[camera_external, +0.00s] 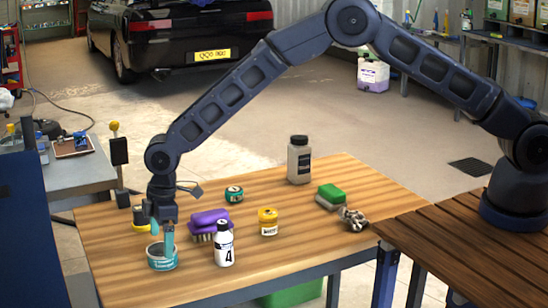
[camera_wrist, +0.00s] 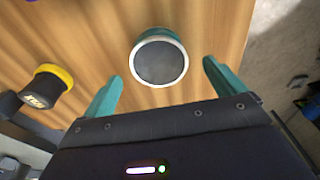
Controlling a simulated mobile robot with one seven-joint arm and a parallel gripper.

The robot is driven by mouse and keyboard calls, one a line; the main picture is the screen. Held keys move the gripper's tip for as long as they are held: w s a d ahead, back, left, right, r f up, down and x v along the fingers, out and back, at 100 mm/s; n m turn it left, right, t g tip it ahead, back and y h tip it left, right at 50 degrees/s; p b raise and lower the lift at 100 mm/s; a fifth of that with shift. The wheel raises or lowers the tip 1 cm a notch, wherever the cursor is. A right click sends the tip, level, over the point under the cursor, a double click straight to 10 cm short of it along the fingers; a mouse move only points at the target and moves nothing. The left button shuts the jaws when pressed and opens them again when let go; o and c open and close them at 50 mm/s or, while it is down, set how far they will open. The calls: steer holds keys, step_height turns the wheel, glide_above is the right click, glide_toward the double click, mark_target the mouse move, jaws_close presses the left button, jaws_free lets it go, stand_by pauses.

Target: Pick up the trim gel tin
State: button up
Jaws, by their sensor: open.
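A teal tin (camera_external: 162,257) with a dark grey round top stands at the front left of the wooden table; its label is too small to read, so I cannot confirm it is the trim gel tin. In the wrist view the tin (camera_wrist: 160,58) shows from above, ahead of and between my fingertips. My gripper (camera_external: 161,236) points down above the tin, with its two teal fingers apart and nothing held. A smaller dark and teal tin (camera_external: 234,194) stands farther back. The fingers partly cover the front tin in the external view.
A purple brush (camera_external: 209,222), a white bottle marked 4 (camera_external: 224,245) and a yellow-lidded jar (camera_external: 268,222) stand to the right. A grey bottle (camera_external: 299,160), green sponge (camera_external: 331,193) and crumpled cloth (camera_external: 353,217) are farther off.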

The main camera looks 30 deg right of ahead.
mark_target(162, 249)
step_height(162, 249, down, 4)
steer(key=shift+a+f, duration=0.15)
steer(key=shift+f, duration=0.1)
steer(key=shift+c, duration=0.2)
steer(key=c, duration=1.2)
steer(key=shift+o, duration=0.2)
steer(key=shift+r, duration=0.1)
